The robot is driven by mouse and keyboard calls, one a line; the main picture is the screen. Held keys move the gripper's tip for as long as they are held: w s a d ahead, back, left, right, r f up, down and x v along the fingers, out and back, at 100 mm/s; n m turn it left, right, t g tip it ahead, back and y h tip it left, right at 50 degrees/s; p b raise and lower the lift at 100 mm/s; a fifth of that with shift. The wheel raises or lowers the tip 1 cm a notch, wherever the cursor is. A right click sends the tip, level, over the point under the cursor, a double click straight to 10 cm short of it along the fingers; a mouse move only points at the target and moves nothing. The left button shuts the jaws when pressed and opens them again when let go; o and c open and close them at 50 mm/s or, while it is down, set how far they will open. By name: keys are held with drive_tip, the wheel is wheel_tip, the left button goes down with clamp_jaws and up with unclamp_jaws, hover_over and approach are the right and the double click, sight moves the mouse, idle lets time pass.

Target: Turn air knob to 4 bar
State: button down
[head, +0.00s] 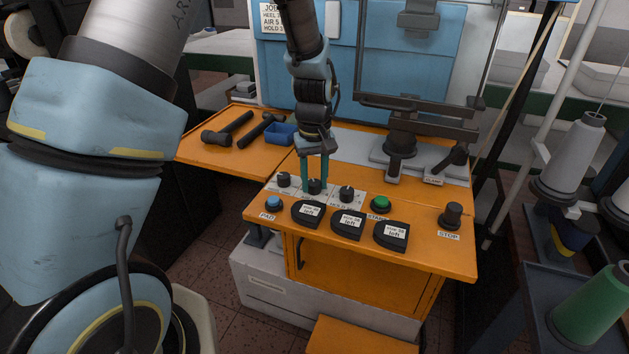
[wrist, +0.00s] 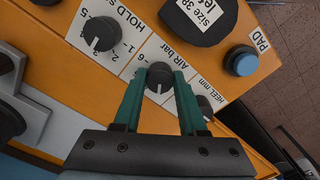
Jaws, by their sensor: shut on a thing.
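The air knob (wrist: 160,76) is a dark round knob on a white plate marked "AIR bar" in the wrist view. In the head view it is the middle knob (head: 315,187) of a row of three on the orange panel. My gripper (wrist: 162,74) has its two green fingers shut on the knob, one on each side. It comes down from above in the head view (head: 315,184). A white pointer line on the knob points toward the gripper's palm in the wrist view. A 6 shows beside the knob; the other scale marks are hard to read or hidden.
The hold knob (wrist: 102,33) and the heel knob (wrist: 204,107) stand close on either side. A blue pad button (head: 274,203), a green button (head: 380,203), a stop knob (head: 453,214) and black size-labelled pieces (head: 347,224) sit nearby. Hammers (head: 227,130) lie on the left shelf.

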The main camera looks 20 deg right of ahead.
sight(313, 183)
drive_tip(key=m, duration=0.7)
idle(0.5)
drive_tip(key=shift+c, duration=2.3)
unclamp_jaws()
drive_tip(key=shift+r, duration=0.1)
wheel_tip(313, 183, up, 11)
drive_tip(key=b, duration=0.2)
drive_tip(key=shift+f, duration=0.2)
drive_tip(key=shift+a, duration=0.15)
